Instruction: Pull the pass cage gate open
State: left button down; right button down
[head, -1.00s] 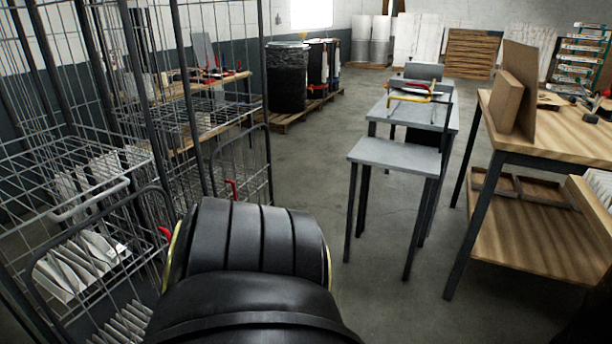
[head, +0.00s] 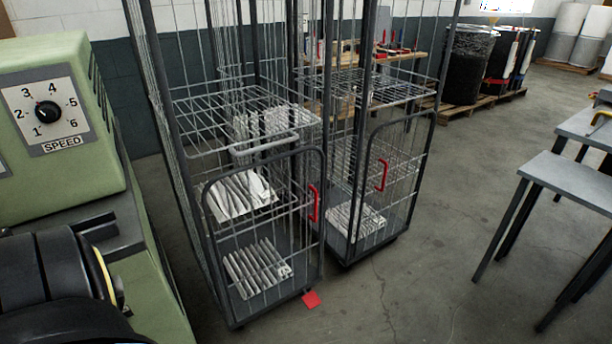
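Two grey wire cages on dark bases stand side by side, and I cannot tell which is the pass cage. The left cage's lower front gate (head: 264,166) has a dark rounded frame and a red handle (head: 313,204) at its right side. The right cage's gate (head: 410,115) has a similar frame and a red handle (head: 382,175) at its left side. Both gates look shut. White pleated filters (head: 258,268) lie in the left cage, and more (head: 355,220) lie in the right one. Neither gripper shows; a black link of my arm fills the lower left corner.
A green machine (head: 60,180) with a SPEED dial stands close on the left. A red patch (head: 311,299) lies on the floor before the left cage. Grey tables (head: 570,180) stand at right, and drums (head: 470,60) on pallets behind. The floor between is open.

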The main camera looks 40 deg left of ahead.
aim_at(386, 170)
jog(key=u, duration=0.3)
jog(key=i, duration=1.85)
jog(key=u, duration=2.15)
